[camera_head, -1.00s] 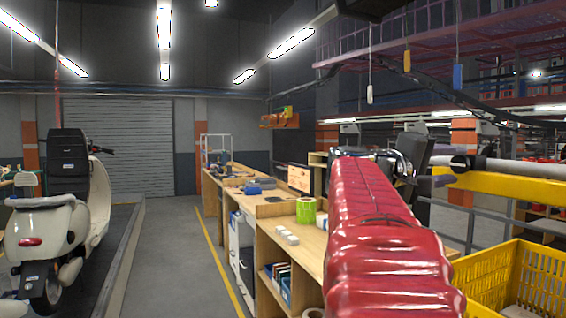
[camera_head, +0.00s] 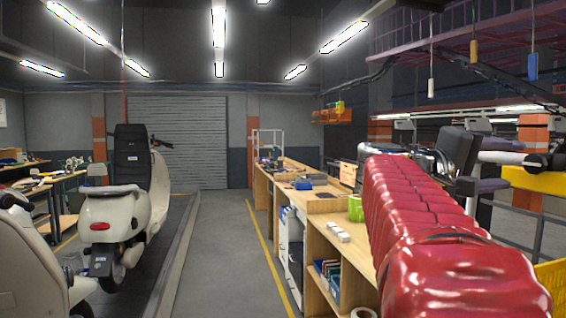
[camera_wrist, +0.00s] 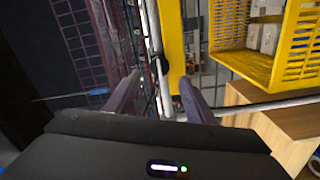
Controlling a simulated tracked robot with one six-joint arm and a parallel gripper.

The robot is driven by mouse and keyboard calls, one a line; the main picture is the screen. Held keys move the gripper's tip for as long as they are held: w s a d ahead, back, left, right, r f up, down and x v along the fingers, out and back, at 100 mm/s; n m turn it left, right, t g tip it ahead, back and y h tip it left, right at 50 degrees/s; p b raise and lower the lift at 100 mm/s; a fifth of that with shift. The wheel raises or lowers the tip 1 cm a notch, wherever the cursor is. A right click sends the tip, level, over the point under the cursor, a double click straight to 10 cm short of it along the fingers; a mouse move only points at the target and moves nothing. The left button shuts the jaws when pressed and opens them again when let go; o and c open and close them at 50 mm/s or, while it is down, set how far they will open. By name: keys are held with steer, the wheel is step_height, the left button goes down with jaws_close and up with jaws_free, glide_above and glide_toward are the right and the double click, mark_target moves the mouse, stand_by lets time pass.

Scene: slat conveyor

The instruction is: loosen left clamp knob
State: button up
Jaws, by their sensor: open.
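A dark knob-like part (camera_wrist: 163,66) shows at the yellow beam (camera_wrist: 173,35) in the wrist view, near a pale rod. It appears to be the dark part (camera_head: 534,163) on the yellow beam (camera_head: 530,180) at the right of the head view. I cannot tell for certain that this is the left clamp knob. My gripper (camera_wrist: 154,92) is open, its two dark fingers apart and nothing between them. The knob-like part appears beyond the fingertips, between them in the picture, with a gap. In the head view my arm hides part of the area.
A yellow crate (camera_wrist: 262,66) with pale items is right of the fingers in the wrist view. A wooden bench (camera_head: 318,205) runs along the aisle. White scooters (camera_head: 122,200) stand at the left. The aisle floor (camera_head: 225,230) is clear.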

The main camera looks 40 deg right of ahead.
steer(key=v, duration=0.8)
steer(key=shift+w, duration=0.15)
stand_by(0.5)
steer(key=w+a+f+n+t+y, duration=0.1)
steer(key=w+a+f+t+y, duration=0.15)
steer(key=f, duration=0.65)
steer(key=w+a+f+n+t+y, duration=0.2)
steer(key=w+a+f+t, duration=0.15)
steer(key=f, duration=0.45)
steer(key=w+a+f+n+t+y, duration=0.1)
steer(key=w+a+f+t+y, duration=0.2)
steer(key=f, duration=0.6)
steer(key=w+a+f+n+t+y, duration=0.1)
steer(key=w+a+f+y, duration=0.1)
steer(key=a+f, duration=0.5)
steer(key=w+a+f+n+t+y, duration=0.1)
steer(key=w+a+f+y, duration=0.3)
steer(key=a, duration=0.6)
steer(key=s+a+f+n+y, duration=0.1)
steer(key=s+a+f, duration=0.1)
steer(key=a, duration=0.5)
steer(key=s+a+f+n+t+y, duration=0.1)
steer(key=s+a+f+y, duration=0.1)
steer(key=a, duration=0.5)
steer(key=shift+a+f+t, duration=0.3)
steer(key=shift+a+f, duration=0.1)
steer(key=shift+f, duration=0.3)
